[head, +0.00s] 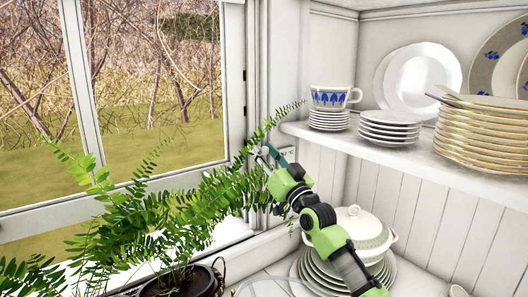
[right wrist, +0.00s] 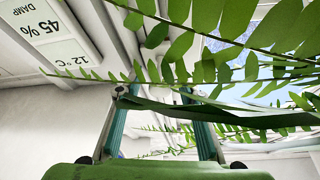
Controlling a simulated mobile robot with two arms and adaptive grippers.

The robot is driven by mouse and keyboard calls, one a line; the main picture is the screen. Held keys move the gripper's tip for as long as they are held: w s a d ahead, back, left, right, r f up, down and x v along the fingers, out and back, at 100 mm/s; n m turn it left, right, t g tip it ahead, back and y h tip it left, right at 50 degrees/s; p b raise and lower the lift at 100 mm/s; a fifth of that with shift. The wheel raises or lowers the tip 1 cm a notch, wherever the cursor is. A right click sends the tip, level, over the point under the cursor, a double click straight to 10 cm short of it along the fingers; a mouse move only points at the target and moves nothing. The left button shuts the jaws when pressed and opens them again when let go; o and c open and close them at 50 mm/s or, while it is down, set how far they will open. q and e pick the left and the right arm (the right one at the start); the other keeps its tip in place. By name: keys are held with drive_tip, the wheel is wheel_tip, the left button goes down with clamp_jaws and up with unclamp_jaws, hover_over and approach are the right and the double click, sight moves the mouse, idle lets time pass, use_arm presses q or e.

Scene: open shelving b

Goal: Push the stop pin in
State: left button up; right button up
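My right gripper (head: 273,156) is raised at the window frame, beside the fern fronds. In the right wrist view its two teal fingers (right wrist: 160,95) stand apart, with nothing clearly held between them. A small dark round knob (right wrist: 119,90) shows by the left fingertip, against the pale frame. It may be the stop pin; how far it sticks out and whether the finger touches it I cannot tell. Fern leaves cross in front of the fingers and hide part of this area. In the head view the pin cannot be made out. My left gripper is not in view.
A potted fern (head: 200,205) spreads over the sill beside the window (head: 110,110). A white display panel (right wrist: 45,40) is near the gripper. The shelf (head: 400,155) holds a cup (head: 335,97) and stacked plates (head: 485,135).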

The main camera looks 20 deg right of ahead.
drive_tip(key=shift+s, duration=0.1)
drive_tip(key=v, duration=1.2)
